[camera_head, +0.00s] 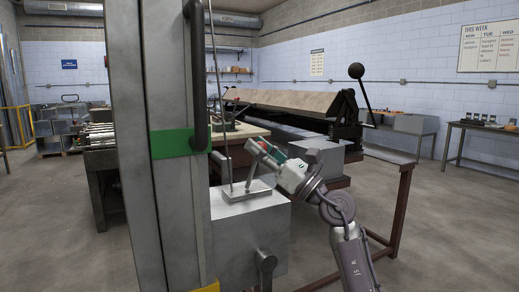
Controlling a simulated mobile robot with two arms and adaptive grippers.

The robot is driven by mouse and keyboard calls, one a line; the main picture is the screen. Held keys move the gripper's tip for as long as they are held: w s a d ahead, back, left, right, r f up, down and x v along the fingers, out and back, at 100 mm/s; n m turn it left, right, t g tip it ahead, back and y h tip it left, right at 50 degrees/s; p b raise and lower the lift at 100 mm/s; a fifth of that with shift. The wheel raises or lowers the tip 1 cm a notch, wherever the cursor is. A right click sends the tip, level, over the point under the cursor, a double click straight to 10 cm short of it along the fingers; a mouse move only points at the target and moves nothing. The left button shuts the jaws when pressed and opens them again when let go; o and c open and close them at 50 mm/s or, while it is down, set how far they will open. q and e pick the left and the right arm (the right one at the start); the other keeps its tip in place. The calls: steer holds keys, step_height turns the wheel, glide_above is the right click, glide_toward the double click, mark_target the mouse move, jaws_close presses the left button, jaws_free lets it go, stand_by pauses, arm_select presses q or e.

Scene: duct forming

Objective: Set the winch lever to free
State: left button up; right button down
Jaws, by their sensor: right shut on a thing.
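A grey winch box (249,236) stands at the foot of a tall metal mast (136,190), to its right. A plate (248,191) lies on top of the box, and a thin winch lever (250,175) rises from it. My right gripper (262,152) reaches in from the lower right above the box. It is shut at the upper end of the lever; the fingers hide most of the part held. A crank handle (266,263) hangs on the front of the box. The setting of the lever cannot be read. My left gripper is out of view.
The mast, with a green band (172,142) and a dark handle (197,75), blocks the view at centre left. A bending machine (300,102) with a ball-ended lever (357,72) stands behind my right arm. Floor is open at the right (455,225).

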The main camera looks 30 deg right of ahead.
steer(key=c, duration=1.2)
jaws_free()
steer(key=shift+a+f, duration=0.1)
steer(key=shift+f, duration=0.1)
steer(key=o, duration=0.4)
steer(key=shift+s+r, duration=0.1)
steer(key=shift+o, duration=0.2)
steer(key=v, duration=1.2)
